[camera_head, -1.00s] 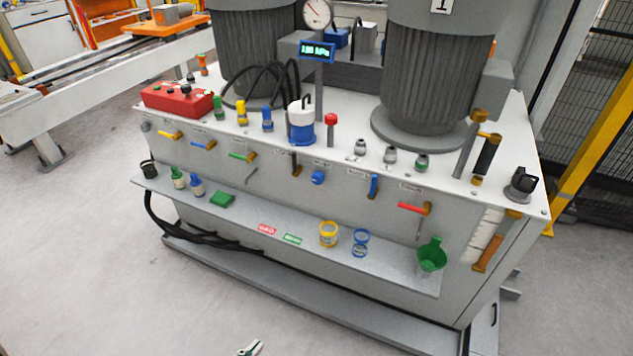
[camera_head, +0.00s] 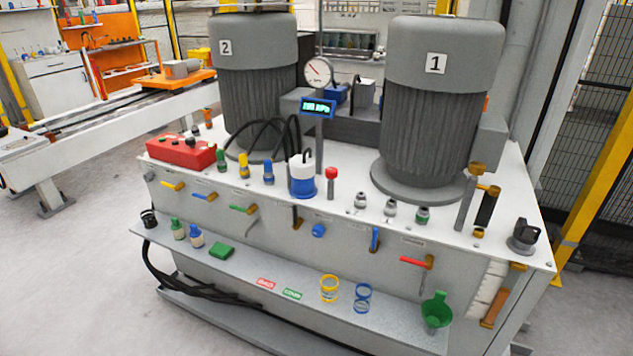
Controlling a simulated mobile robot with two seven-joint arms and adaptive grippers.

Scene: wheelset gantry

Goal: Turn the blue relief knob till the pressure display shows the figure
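The blue relief knob (camera_head: 318,230) sits on the front panel of the grey hydraulic unit (camera_head: 270,235), right of the middle. The small pressure display (camera_head: 318,108), blue-framed with green figures, stands on a post between the two motors. Its figures are too small to read surely. A round dial gauge (camera_head: 318,72) is just above it. Neither of my grippers shows in this view, and nothing touches the knob.
Motors 2 (camera_head: 252,80) and 1 (camera_head: 437,100) stand on top. Floor at left is clear.

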